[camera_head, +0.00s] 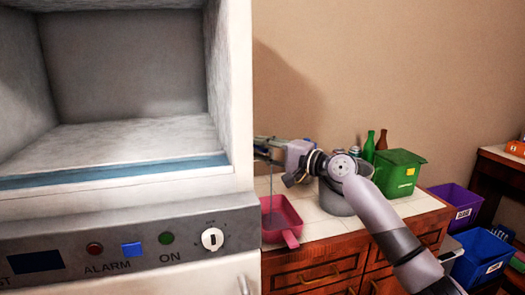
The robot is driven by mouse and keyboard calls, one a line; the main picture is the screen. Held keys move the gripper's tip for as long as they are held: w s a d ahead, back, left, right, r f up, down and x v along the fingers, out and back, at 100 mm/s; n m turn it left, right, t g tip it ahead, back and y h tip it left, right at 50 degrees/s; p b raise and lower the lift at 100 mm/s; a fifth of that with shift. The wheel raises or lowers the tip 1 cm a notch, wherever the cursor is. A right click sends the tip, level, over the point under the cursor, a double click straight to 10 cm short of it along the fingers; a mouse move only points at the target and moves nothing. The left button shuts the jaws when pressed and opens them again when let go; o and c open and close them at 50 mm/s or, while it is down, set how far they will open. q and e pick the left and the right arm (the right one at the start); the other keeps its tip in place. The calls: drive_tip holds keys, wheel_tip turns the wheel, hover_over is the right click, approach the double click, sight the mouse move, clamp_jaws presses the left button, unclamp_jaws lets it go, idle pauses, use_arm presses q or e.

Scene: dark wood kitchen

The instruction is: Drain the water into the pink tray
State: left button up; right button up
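The pink tray (292,214) sits on the light counter top, right beside the white machine's edge, which cuts off its left side. Its handle points toward me. My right gripper (268,150) is above and behind the tray, at the machine's edge. The machine hides part of it, and its fingers are too small to read. A thin pale vertical streak, perhaps water, runs from below the gripper down into the tray. Its source is hidden. My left gripper is not in view.
The white machine (130,235) with its open chamber fills the left. On the counter (325,225) are a grey pot (335,205) behind my arm, a green box (398,172) and two bottles (369,146). Purple (455,205) and blue (482,256) bins stand at right.

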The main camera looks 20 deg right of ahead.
drive_tip(key=v, duration=1.2)
idle(6.8)
